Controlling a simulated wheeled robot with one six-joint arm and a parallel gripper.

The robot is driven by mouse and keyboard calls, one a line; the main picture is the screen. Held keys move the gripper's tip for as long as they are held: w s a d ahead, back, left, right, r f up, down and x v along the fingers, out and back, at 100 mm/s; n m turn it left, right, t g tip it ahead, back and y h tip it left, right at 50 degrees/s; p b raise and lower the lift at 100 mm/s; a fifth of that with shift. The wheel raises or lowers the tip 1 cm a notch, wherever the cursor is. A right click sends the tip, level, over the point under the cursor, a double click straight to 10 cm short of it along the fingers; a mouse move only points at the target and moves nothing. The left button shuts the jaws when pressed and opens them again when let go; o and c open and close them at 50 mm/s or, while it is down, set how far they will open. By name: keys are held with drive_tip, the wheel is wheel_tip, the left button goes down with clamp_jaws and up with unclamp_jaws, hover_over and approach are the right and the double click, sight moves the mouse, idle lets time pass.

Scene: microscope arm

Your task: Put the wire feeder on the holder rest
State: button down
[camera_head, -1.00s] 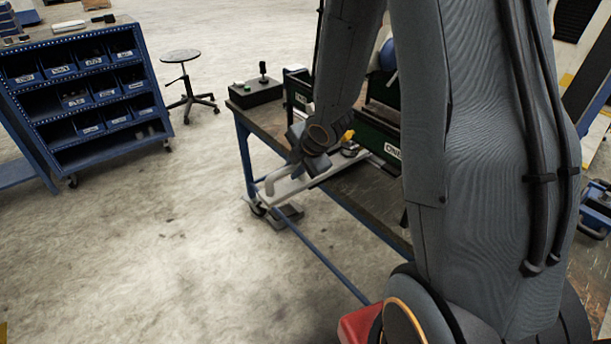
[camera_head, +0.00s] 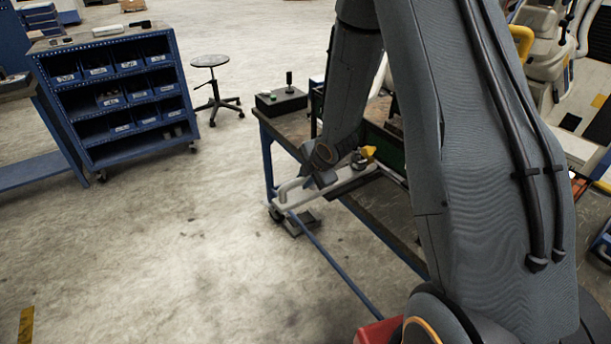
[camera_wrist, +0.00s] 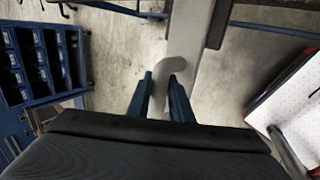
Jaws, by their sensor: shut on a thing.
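My gripper (camera_head: 315,182) is at the end of the downward-reaching arm, beside the front edge of the workbench. It is shut on a long pale grey piece (camera_head: 345,184) with a curved handle, which I take to be the wire feeder. In the wrist view, my two dark blue fingers (camera_wrist: 163,80) stand on either side of the curved handle. The straight grey body (camera_wrist: 190,35) runs up out of the picture. The piece lies low over or on the bench edge; I cannot tell if it touches. I cannot make out the holder rest for certain.
The workbench (camera_head: 390,213) has a dark top, partly hidden by my arm. A black control box (camera_head: 281,101) with a joystick stands at its far end. A yellow part (camera_head: 368,151) sits near the grey piece. A stool (camera_head: 210,62) and a blue bin rack (camera_head: 120,95) stand left; open floor lies between.

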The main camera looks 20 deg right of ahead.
drive_tip(key=c, duration=1.6)
unclamp_jaws()
drive_tip(key=shift+r, duration=0.1)
drive_tip(key=v, duration=1.2)
drive_tip(key=s+r+m+g, duration=0.1)
drive_tip(key=s+m, duration=0.5)
drive_tip(key=m, duration=0.1)
drive_tip(key=s+a+r+m+g+h, duration=0.1)
drive_tip(key=s+r+m+g, duration=0.1)
drive_tip(key=s+m, duration=0.4)
drive_tip(key=s+a+r+m+g, duration=0.1)
drive_tip(key=s+r+m, duration=0.1)
drive_tip(key=s+m, duration=0.4)
drive_tip(key=shift+s+r+m+g+h, duration=0.1)
drive_tip(key=shift+s+m+g+h, duration=0.1)
drive_tip(key=shift+m, duration=0.4)
drive_tip(key=shift+s+m+g+h, duration=0.1)
drive_tip(key=shift+s+m+h, duration=0.1)
drive_tip(key=shift+m, duration=0.4)
